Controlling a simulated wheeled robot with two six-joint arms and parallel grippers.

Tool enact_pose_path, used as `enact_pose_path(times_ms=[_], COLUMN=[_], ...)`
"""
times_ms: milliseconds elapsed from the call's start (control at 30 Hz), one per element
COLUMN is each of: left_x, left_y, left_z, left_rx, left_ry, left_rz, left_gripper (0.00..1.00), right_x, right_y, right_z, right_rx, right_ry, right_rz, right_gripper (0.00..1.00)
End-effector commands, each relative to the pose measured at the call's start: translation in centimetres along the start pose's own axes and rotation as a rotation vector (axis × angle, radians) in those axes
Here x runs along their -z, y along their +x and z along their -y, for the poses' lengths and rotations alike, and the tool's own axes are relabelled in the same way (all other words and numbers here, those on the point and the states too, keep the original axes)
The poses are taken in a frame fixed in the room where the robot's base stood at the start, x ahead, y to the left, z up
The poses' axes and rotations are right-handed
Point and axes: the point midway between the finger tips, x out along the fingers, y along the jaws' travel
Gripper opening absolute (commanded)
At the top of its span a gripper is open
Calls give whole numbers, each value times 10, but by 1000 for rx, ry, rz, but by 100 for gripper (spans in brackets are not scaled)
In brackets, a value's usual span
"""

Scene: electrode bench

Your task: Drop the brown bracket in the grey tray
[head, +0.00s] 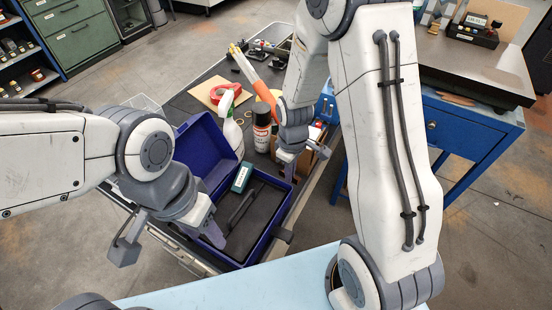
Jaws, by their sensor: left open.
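I cannot make out the brown bracket for certain; a brown patch (313,159) shows beside my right gripper, but its shape is mostly hidden. No clearly separate grey tray shows; a dark grey floor (262,208) lines the open blue toolbox (283,217). My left gripper (170,242) is open at the toolbox's near left side, with one finger over the box and the other outside its left edge. Nothing shows between its fingers. My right gripper (301,163) points down beyond the toolbox's far right corner; its fingertips are partly hidden, so its grip is unclear.
A teal box (242,177) lies in the toolbox. A spray bottle (231,132), a black can (262,134), red tape (222,93) and an orange-handled tool (262,92) crowd the dark bench behind. A blue workbench (470,125) stands right. A light blue surface (240,285) lies in front.

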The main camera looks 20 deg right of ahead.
Motion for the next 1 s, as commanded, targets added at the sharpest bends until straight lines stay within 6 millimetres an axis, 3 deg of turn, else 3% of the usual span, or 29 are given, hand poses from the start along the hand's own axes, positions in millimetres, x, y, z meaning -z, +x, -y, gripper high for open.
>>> enact_pose_path(times_ms=[33,300,500,700,1000], left_x=[1,2,3,4,3], left_y=[-13,-43,-59,-66,-53], left_z=[-1,-3,-4,-5,-4], left_rx=[0,0,0,0,0], left_ry=[0,-1,-2,-2,-1], left_rz=[0,0,0,0,0], left_gripper=[50,50,50,50,50], right_x=[2,12,18,21,21], right_y=[-10,-25,-32,-34,-20], right_z=[3,16,23,27,28], right_rx=[1,2,2,-1,0], right_ry=[-139,-915,-1389,-1634,-1679], right_rz=[1,1,0,0,0], right_gripper=[0,0,0,0,0])
